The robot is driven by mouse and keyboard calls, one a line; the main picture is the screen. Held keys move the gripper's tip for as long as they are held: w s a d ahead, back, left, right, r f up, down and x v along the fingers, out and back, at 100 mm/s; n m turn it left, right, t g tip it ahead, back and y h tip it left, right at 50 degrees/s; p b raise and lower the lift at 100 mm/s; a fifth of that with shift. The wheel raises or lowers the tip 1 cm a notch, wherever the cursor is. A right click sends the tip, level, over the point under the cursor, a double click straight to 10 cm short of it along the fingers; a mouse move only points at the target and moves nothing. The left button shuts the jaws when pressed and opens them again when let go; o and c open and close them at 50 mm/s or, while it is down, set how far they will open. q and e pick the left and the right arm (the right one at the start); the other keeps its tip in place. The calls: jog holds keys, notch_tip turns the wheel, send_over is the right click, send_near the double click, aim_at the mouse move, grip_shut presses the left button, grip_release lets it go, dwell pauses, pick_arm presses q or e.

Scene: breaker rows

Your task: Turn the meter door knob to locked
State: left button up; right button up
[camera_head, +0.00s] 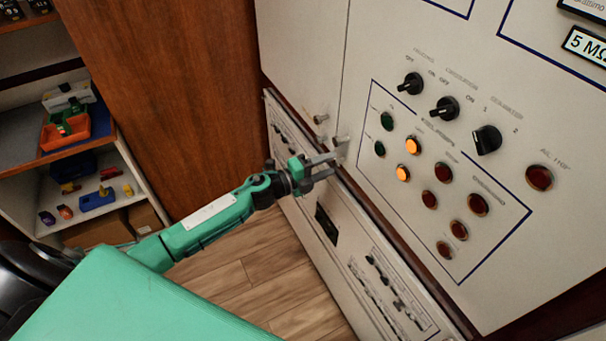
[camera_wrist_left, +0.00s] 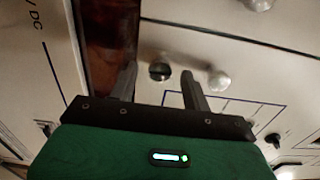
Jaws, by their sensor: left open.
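My left gripper (camera_head: 338,152) reaches in from the left, beside the lower edge of the pale cabinet front. In the left wrist view its two grey fingers (camera_wrist_left: 158,85) are apart with nothing gripped. A small dark round knob with a slot (camera_wrist_left: 160,71) shows between the fingertips in that view, and a pale round knob (camera_wrist_left: 219,80) shows just right of the right finger. In the head view a silver knob (camera_head: 320,118) sits on the pale door above the gripper. No label shows which one is the meter door knob. Contact with the fingers cannot be told.
The pale panel (camera_head: 510,265) carries black selector knobs (camera_head: 446,108), and red, orange and green lamps (camera_head: 403,173). A lower panel (camera_head: 345,255) with switches lies below the gripper. A shelf with an orange bin (camera_head: 50,137) stands at left. Wooden floor (camera_head: 260,285) is clear.

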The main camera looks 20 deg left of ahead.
pick_arm(q)
jog(key=b+v, duration=0.3)
jog(key=v, duration=0.9)
jog(key=shift+s+a, duration=0.2)
